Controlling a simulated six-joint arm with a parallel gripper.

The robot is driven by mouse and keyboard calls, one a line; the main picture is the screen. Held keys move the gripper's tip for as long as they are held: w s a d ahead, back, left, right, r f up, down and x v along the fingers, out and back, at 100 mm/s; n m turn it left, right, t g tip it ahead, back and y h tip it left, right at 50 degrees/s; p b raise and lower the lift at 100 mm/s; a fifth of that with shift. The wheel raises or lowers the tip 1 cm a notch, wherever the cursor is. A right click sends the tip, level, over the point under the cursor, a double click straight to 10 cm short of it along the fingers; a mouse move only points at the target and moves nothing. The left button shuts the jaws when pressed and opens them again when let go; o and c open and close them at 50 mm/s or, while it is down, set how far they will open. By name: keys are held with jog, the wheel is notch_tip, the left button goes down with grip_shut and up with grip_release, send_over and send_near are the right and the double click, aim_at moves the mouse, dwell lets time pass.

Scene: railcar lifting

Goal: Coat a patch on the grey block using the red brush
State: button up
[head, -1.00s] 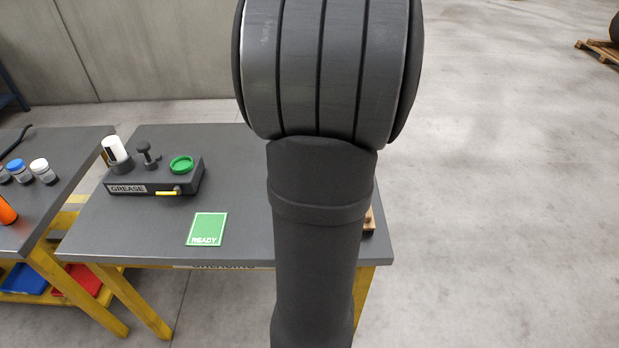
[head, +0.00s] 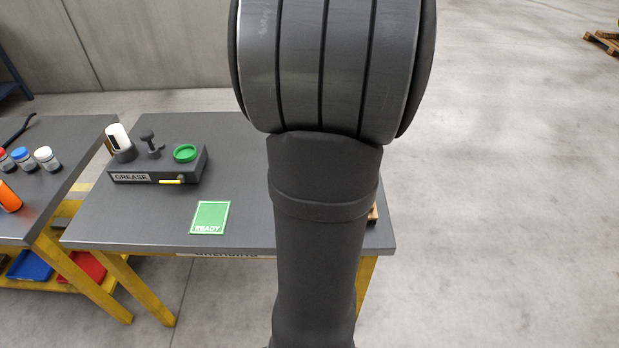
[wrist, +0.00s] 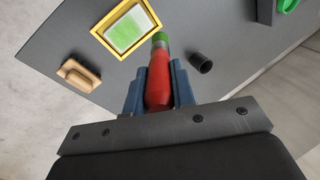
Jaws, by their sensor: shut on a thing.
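My gripper (wrist: 158,92) has blue fingers shut on the red brush (wrist: 158,78) in the wrist view. The brush points away from me, and its green tip (wrist: 160,38) is close to the lower right edge of a yellow frame (wrist: 105,38). I cannot tell whether the tip touches anything. In the head view my arm hides the gripper, brush and frame.
A dark cylinder (wrist: 200,63) stands right of the brush. A wooden piece (wrist: 78,75) lies left, near the table edge. In the head view, the grease unit (head: 155,165) with a green dish (head: 185,153) and the green READY mat (head: 210,217) are left of my arm.

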jog(key=shift+f, duration=0.45)
jog(key=shift+r, duration=0.15)
jog(key=shift+s+f, duration=1.95)
jog(key=shift+f, duration=1.75)
jog(key=shift+w+r, duration=0.8)
jog(key=shift+w, duration=0.2)
jog(key=shift+w+r, duration=0.75)
jog(key=shift+w, duration=0.25)
jog(key=shift+r, duration=2.5)
jog(key=shift+s, duration=0.1)
